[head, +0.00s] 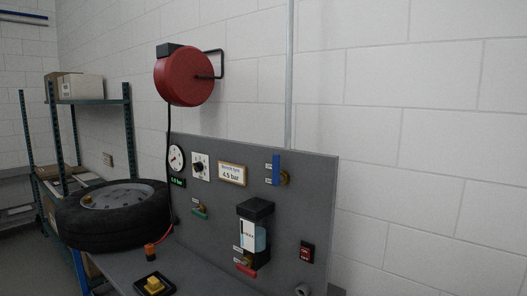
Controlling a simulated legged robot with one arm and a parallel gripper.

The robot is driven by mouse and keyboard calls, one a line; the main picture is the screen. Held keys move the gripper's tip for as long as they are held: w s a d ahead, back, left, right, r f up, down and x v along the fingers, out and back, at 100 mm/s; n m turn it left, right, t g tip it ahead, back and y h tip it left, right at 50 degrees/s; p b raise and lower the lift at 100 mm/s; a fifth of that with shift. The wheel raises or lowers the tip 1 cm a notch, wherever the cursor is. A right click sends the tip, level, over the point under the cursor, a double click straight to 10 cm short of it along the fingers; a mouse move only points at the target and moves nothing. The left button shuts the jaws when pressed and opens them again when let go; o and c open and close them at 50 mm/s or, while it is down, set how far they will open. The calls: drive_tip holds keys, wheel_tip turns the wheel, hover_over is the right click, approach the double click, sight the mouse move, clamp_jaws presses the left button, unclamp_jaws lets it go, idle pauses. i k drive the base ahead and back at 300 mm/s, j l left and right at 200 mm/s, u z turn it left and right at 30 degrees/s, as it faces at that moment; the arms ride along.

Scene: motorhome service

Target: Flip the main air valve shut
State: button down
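A grey panel (318,190) stands against the white block wall and carries several fittings. At its upper right a blue lever (276,167) stands upright on a brass valve body (285,179), with a small white label beside it. A small green-handled valve (201,209) sits lower left, its handle roughly level. A red-handled valve (246,271) sits low on the panel, below the filter unit, its handle also roughly level. The small labels are too small to read, so I cannot tell which is the main air valve. My gripper is not in view.
A red hose reel (184,76) hangs above. A tyre (112,225) and a yellow-topped block (154,286) are left.

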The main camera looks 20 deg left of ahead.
sight(277, 179)
drive_tip(key=i+j, duration=0.15)
drive_tip(key=j, duration=0.3)
drive_tip(key=i+j, duration=0.1)
drive_tip(key=j, duration=0.3)
drive_tip(key=i+j, duration=0.15)
drive_tip(key=j, duration=0.3)
drive_tip(key=i+j, duration=0.15)
drive_tip(key=j, duration=0.3)
drive_tip(key=i+j, duration=0.1)
drive_tip(key=j, duration=0.3)
